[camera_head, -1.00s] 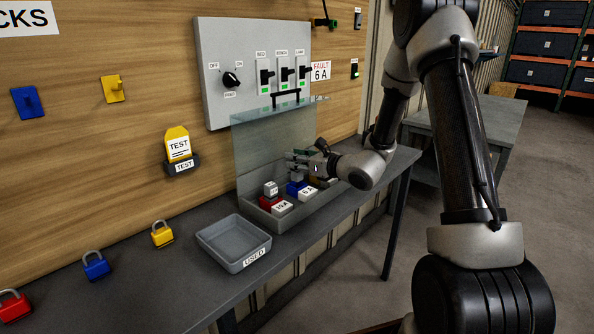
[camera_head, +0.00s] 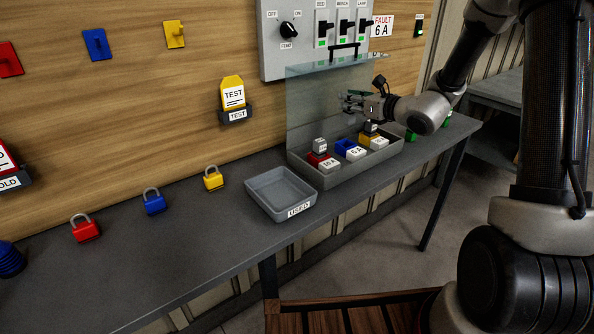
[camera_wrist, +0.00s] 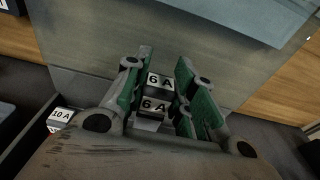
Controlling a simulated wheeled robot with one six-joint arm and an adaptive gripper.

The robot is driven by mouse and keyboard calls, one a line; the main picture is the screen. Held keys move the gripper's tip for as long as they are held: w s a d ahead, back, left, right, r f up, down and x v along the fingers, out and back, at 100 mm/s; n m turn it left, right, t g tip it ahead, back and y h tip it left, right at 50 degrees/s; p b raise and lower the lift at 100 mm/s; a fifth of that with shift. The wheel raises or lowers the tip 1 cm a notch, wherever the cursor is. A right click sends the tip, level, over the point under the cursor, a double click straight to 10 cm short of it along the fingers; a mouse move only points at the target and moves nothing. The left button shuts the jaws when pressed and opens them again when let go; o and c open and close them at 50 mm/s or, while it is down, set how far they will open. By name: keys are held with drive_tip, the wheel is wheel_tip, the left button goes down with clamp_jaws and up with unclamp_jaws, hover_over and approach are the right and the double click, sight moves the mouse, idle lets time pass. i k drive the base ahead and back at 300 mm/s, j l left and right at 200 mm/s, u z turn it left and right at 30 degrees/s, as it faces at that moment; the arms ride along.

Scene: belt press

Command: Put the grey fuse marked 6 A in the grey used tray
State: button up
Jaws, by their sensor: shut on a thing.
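My gripper (camera_head: 354,104) is raised above the fuse box, in front of its clear upright cover. In the wrist view its fingers (camera_wrist: 157,85) are shut on the grey fuse (camera_wrist: 158,93), with 6 A labels showing between them. The fuse is too small to make out clearly in the head view. Below the gripper, the blue fuse holder (camera_head: 345,146) with a white 6 A label looks empty. The grey used tray (camera_head: 279,187), marked USED, lies on the bench left of the fuse box and is empty.
The fuse box (camera_head: 363,166) also has a red holder (camera_head: 312,158) with a grey fuse (camera_head: 320,146) and a yellow holder with another. The clear cover (camera_head: 308,100) stands upright behind them. Yellow, blue and red padlocks lie left of the tray. The bench front is clear.

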sight(280, 198)
drive_tip(key=k+j, duration=0.25)
drive_tip(key=j, duration=0.2)
drive_tip(key=k+j, duration=0.3)
drive_tip(key=k+j+z, duration=0.1)
drive_tip(key=k+j, duration=0.2)
drive_tip(key=j, duration=0.25)
